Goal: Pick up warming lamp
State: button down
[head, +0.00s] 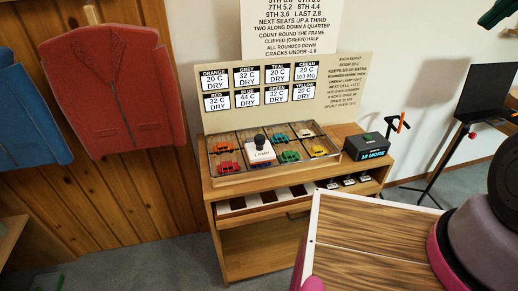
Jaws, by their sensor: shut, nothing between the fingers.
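The warming lamp (260,156) is a white block marked LAMP with a round black knob on top. It stands upright in a shallow wire-divided tray (226,181) on the wooden cabinet, among small toy-like cars. Its lower edge is partly hidden by the tray's front. A large purple, pink and black part of my arm fills the lower right, well apart from the lamp. I cannot make out the fingertips of my gripper in this view.
Red (228,168), orange (221,148), green (290,156) and yellow (319,150) cars crowd the lamp. A label board (340,95) rises behind. A dark display box (368,145) stands right. A wood-grain panel (360,240) blocks the near right; a red jacket (115,85) hangs left.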

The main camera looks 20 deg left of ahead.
aim_at(261, 151)
jog(key=k+l, duration=0.1)
jog(key=k, duration=0.2)
jog(key=k+l+u, duration=0.15)
jog(key=u, duration=1.4)
